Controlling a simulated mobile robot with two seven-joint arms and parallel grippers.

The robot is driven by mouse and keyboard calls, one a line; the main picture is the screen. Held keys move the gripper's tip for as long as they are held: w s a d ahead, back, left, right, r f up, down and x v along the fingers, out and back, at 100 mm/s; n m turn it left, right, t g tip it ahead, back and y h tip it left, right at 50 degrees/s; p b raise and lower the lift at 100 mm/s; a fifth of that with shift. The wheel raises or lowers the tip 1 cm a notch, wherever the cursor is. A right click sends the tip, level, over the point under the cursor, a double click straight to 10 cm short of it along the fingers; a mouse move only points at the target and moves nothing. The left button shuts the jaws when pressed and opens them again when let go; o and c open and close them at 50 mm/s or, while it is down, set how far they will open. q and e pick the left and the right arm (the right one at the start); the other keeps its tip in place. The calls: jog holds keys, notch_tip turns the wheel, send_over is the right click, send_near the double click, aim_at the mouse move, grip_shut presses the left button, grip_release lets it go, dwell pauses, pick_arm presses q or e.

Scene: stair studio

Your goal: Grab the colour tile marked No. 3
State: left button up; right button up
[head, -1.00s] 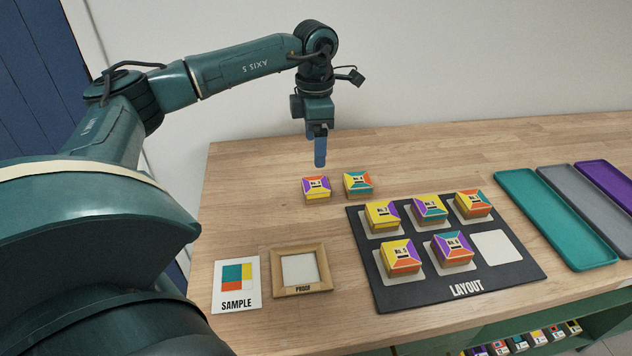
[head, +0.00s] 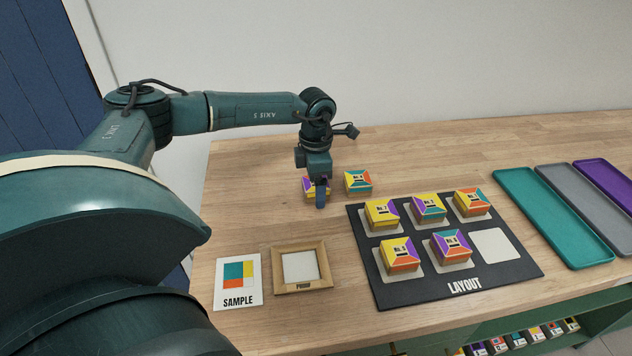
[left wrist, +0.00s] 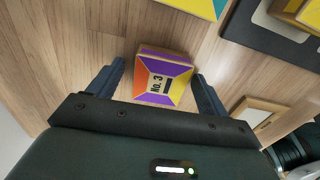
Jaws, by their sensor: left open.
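The colour tile marked No. 3 (left wrist: 161,78) lies on the wooden table, with purple, orange and yellow areas on its top. In the head view this tile (head: 310,186) is partly hidden behind my left gripper (head: 320,196). In the left wrist view my left gripper (left wrist: 158,88) is open, its two fingers on either side of the tile with gaps between. The tile is not held. My right gripper is not in view.
Another tile (head: 358,181) stands close to the right. The black layout board (head: 400,292) holds several tiles and one empty pale square (head: 495,245). A sample card (head: 238,280) and proof frame (head: 301,287) lie in front. A teal tray (head: 550,220) is at right.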

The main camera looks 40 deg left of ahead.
pick_arm(q)
jog(key=c, duration=1.1)
